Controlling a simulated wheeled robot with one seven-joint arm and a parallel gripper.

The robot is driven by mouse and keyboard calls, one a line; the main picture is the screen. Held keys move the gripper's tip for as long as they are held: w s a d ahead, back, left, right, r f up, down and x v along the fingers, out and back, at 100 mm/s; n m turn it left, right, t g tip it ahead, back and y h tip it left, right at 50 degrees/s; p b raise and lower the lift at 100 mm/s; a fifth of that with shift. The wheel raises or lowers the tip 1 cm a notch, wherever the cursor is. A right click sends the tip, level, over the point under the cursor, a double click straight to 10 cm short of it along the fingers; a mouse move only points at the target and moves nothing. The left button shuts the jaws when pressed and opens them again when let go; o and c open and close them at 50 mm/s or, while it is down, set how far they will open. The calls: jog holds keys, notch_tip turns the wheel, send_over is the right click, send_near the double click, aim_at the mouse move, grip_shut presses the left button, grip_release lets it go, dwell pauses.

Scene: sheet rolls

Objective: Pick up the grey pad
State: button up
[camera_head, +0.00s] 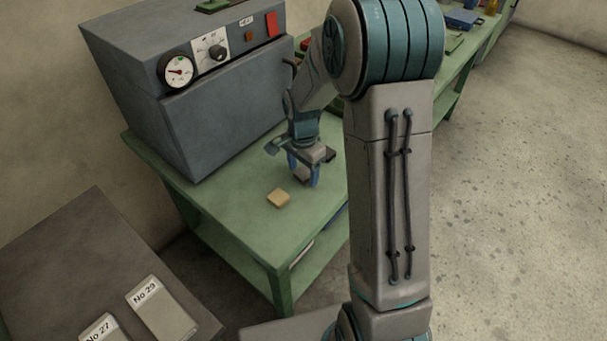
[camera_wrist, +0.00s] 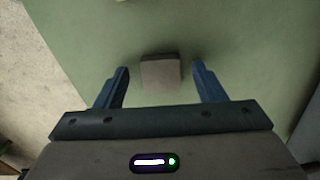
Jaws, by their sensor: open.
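The grey pad (camera_wrist: 160,72) is a small block lying on the green table. In the wrist view it sits between and a little beyond the two blue fingers of my gripper (camera_wrist: 162,85), with a gap on each side. My gripper is open and holds nothing. I cannot tell the exact height of the fingertips above the table.
A large grey machine with a gauge (camera_head: 215,95) stands behind. A grey surface (camera_head: 75,255) with numbered cards is at lower left.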

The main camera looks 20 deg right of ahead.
aim_at(303, 174)
jog(key=shift+f, duration=0.1)
jog(key=shift+c, duration=0.3)
jog(key=c, duration=1)
jog(key=shift+r, duration=0.6)
notch_tip(303, 174, up, 3)
jog(key=shift+f, duration=0.1)
jog(key=d+r, duration=0.2)
jog(key=d, duration=0.2)
jog(key=d+r, duration=0.2)
jog(key=d, duration=0.1)
jog(key=w+d+r, duration=0.1)
jog(key=d+r, duration=0.2)
jog(key=d, duration=0.1)
jog(key=shift+d, duration=0.3)
